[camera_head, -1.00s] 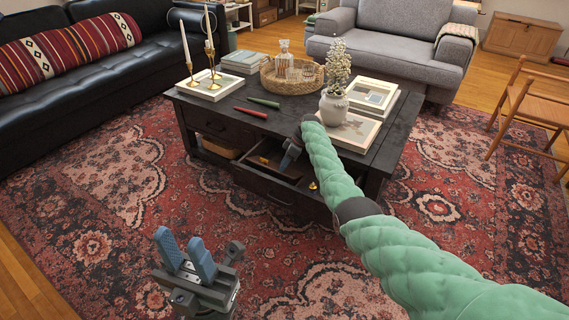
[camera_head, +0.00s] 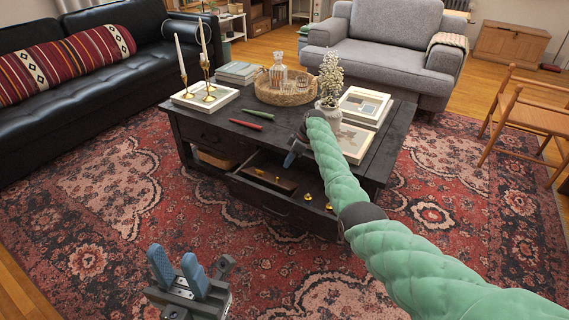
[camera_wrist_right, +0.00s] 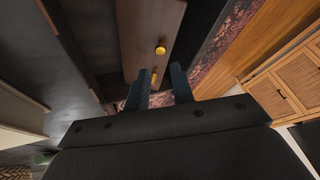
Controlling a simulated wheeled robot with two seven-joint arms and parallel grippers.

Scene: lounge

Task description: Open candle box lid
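A brown wooden box (camera_head: 268,180), which looks like the candle box, lies in the pulled-out drawer (camera_head: 277,206) of the dark coffee table. Its lid looks shut, but it is small and partly shaded. My right gripper (camera_head: 291,160) is above the drawer, near the box's back right end, and looks empty. In the right wrist view, the fingers (camera_wrist_right: 158,88) stand apart, with a brown wooden surface (camera_wrist_right: 148,30) and a gold knob (camera_wrist_right: 160,49) beyond them. My left gripper (camera_head: 176,272) is open and empty over the rug, well in front of the table.
Small gold items (camera_head: 308,196) show at the drawer's right. The tabletop holds candlesticks (camera_head: 207,84), a red candle (camera_head: 245,124), a wicker tray (camera_head: 290,92), a white flower vase (camera_head: 328,109) and books (camera_head: 365,106). The rug (camera_head: 120,230) in front is clear.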

